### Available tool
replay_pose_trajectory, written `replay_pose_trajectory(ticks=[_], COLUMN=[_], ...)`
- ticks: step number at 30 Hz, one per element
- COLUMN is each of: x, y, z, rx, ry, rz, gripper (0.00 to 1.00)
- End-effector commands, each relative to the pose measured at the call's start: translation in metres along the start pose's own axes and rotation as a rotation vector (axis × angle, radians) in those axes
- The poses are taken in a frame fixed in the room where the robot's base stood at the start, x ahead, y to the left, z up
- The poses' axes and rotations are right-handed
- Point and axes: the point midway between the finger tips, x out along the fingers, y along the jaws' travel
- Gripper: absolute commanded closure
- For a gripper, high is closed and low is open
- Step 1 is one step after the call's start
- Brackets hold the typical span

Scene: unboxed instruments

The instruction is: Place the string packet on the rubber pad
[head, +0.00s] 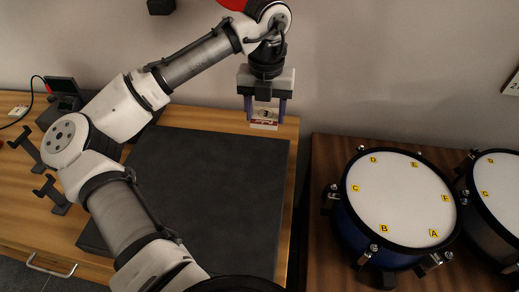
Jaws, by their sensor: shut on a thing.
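My gripper (265,107) points down at the upper middle of the head view, with a finger on each side of a small white and red packet. It is shut on this string packet (264,125), holding it upright near the back right corner of the dark pad. The rubber pad (205,190) is a large dark grey square lying on the wooden table. Its lower left part is hidden behind my arm. The packet appears above the surface; its exact height I cannot tell.
A blue drum (395,205) with yellow letter stickers stands on a separate brown table at the right, with another drum (500,185) beside it. Black stands (52,193) and a small dark device (64,95) with a cable are on the left of the wooden table. The pad's visible surface is bare.

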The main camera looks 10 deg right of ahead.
Motion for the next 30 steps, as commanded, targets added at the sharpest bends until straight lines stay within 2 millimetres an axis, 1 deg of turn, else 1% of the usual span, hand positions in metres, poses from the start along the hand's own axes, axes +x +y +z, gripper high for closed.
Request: replay_pose_trajectory(ticks=[1,3,6,9,12,16,21,23,25,30], x=[0.013,0.032,0.057,0.076,0.088,0.098,0.122,0.128,0.131,0.131], y=[0.001,0.000,0.001,0.000,0.000,0.000,0.000,0.000,0.000,0.000], z=[-0.001,-0.001,-0.001,-0.001,0.000,0.000,0.000,0.000,0.000,0.000], rx=[-0.001,0.000,-0.001,0.000,0.000,0.000,-0.001,-0.001,0.000,-0.001], ry=[0.003,0.002,0.002,0.002,0.000,0.001,0.001,0.001,-0.001,-0.001], rz=[0.002,0.001,0.000,0.000,0.000,0.000,0.000,0.000,-0.001,-0.001], gripper=[0.66,0.66,0.66,0.66,0.66,0.66,0.66,0.66,0.66,0.66])
